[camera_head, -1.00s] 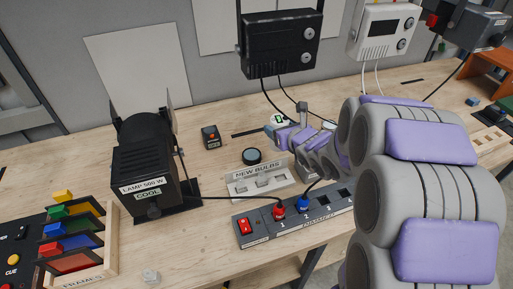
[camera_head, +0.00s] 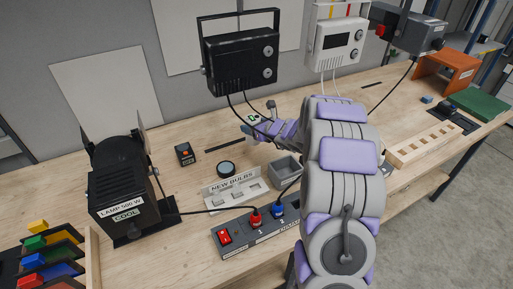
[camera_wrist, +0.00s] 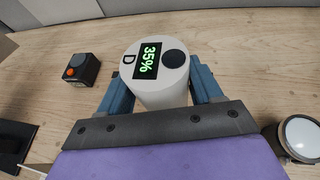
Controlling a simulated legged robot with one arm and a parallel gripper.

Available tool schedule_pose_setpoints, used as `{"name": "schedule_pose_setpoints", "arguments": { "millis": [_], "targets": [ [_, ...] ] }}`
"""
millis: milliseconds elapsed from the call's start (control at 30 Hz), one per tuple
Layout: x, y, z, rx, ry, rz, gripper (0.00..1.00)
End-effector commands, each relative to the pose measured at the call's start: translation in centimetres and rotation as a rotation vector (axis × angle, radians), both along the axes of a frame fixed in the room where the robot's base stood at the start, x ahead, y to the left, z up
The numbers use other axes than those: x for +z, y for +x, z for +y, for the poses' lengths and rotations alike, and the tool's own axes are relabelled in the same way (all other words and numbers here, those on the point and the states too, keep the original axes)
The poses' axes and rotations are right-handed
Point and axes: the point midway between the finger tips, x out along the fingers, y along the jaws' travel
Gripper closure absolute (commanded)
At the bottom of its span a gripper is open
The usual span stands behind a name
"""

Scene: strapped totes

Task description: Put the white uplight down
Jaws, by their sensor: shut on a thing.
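The white uplight (camera_wrist: 155,70) is a white cylinder with a black display reading 35% in green, a dark round knob and a letter D on its top face. My gripper (camera_wrist: 160,90) is shut on it, with one blue finger on each side. In the head view, my gripper (camera_head: 258,129) is at the far part of the workbench, below the hanging black lamp, and the uplight (camera_head: 254,118) shows small at its tip. I cannot tell whether its base touches the bench; its lower part is hidden.
The NEW BULBS holder (camera_head: 234,190), a grey bin (camera_head: 287,168) and a power strip (camera_head: 245,237) are nearer. A black lamp (camera_head: 121,190) stands at left.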

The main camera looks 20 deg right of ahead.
Motion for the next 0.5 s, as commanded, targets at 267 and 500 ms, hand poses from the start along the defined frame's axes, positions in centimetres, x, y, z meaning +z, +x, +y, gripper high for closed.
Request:
{"name": "schedule_pose_setpoints", "arguments": {
  "millis": [267, 500],
  "targets": [
    [-3.5, -0.1, -0.4, -0.002, 0.004, 0.001, 0.9],
    [-6.4, 0.0, -0.3, -0.001, 0.003, 0.0, 0.9]
  ]
}}
